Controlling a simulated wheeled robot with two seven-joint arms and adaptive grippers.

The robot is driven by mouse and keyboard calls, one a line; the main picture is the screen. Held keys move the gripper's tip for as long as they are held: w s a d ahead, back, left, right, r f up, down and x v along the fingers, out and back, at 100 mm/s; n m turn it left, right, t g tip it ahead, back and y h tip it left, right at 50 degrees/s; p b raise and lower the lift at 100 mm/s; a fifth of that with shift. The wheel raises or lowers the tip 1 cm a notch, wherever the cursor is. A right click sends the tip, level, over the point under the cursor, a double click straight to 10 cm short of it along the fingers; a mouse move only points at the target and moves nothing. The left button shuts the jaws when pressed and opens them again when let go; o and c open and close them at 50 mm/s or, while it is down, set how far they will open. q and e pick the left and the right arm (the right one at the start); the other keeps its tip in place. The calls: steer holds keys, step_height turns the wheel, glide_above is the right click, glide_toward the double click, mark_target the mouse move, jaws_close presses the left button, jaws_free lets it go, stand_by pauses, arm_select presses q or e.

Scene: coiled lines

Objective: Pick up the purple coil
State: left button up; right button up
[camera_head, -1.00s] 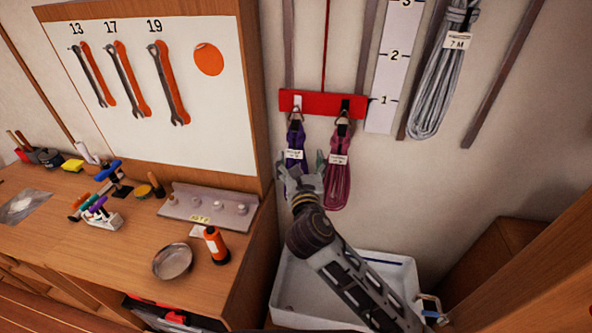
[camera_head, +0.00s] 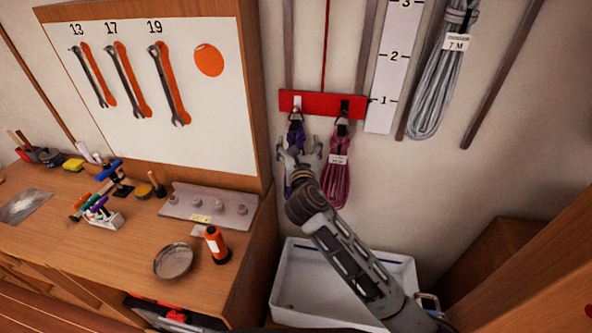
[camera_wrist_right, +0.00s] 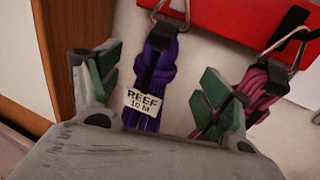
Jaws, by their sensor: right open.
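The purple coil (camera_head: 296,135) hangs from the left hook of a red rail (camera_head: 322,104) on the wall. In the right wrist view the purple coil (camera_wrist_right: 154,80) carries a label reading "REEF 10 M". My right gripper (camera_head: 301,150) is in front of it, with its lower part hidden behind the gripper. In the right wrist view my right gripper (camera_wrist_right: 155,95) is open, with green-padded fingers on either side of the purple coil. My left gripper is not in view.
A magenta coil (camera_head: 336,185) hangs close on the right, near my right finger. A grey coil (camera_head: 440,80) hangs further right. A white bin (camera_head: 400,265) stands below. The wooden workbench (camera_head: 130,250) and cabinet edge are at the left.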

mark_target(296, 134)
steer(key=shift+w+a, duration=0.1)
steer(key=shift+w, duration=0.45)
steer(key=shift+w, duration=0.1)
steer(key=shift+w+a+p, duration=0.15)
steer(key=shift+w+p, duration=0.1)
steer(key=shift+w, duration=1)
steer(key=shift+w+a+p, duration=0.15)
steer(key=shift+w+p, duration=0.05)
steer(key=shift+w, duration=1)
jaws_close()
